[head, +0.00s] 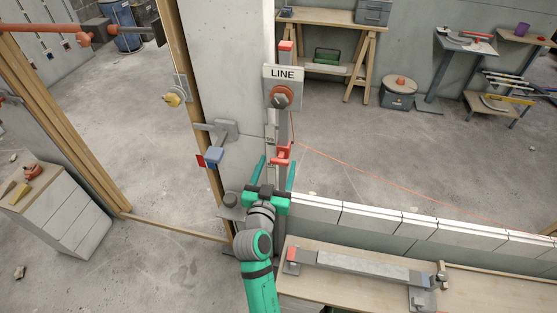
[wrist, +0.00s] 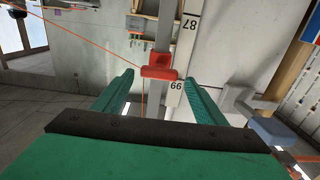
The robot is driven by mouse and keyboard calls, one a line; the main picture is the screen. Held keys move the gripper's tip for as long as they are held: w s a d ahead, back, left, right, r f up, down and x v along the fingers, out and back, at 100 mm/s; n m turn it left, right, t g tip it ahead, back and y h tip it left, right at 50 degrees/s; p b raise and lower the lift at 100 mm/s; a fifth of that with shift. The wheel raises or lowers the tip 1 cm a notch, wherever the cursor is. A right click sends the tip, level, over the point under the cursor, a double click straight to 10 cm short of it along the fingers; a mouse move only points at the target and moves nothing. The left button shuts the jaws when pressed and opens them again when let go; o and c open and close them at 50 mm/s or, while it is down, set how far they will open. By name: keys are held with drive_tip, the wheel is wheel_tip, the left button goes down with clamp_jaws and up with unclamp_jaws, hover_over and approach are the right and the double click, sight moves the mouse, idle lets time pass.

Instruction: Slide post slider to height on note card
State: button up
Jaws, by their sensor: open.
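A grey upright post (head: 284,128) with a red top stands against the pale wall column. My green gripper (head: 276,172) is open, just below the slider. In the wrist view the slider (wrist: 160,73) lies between and beyond the fingertips; contact cannot be told. A white number strip (wrist: 184,45) runs beside the post, its digits upside down. I cannot make out a note card.
A blue block (head: 213,156) on a bracket juts out left of the post. A low block wall (head: 375,217) runs right, with a wooden bench (head: 340,291) in front holding a grey bar. A drawer cabinet (head: 65,205) stands at left. Open floor lies behind the wall.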

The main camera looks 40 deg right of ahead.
sight(279, 163)
drive_tip(key=shift+x, duration=1.15)
drive_tip(key=shift+d, duration=0.45)
drive_tip(key=shift+w, duration=0.1)
drive_tip(key=shift+a, duration=0.1)
drive_tip(key=c, duration=1.4)
drive_tip(key=shift+f, duration=0.15)
drive_tip(key=shift+c, duration=0.5)
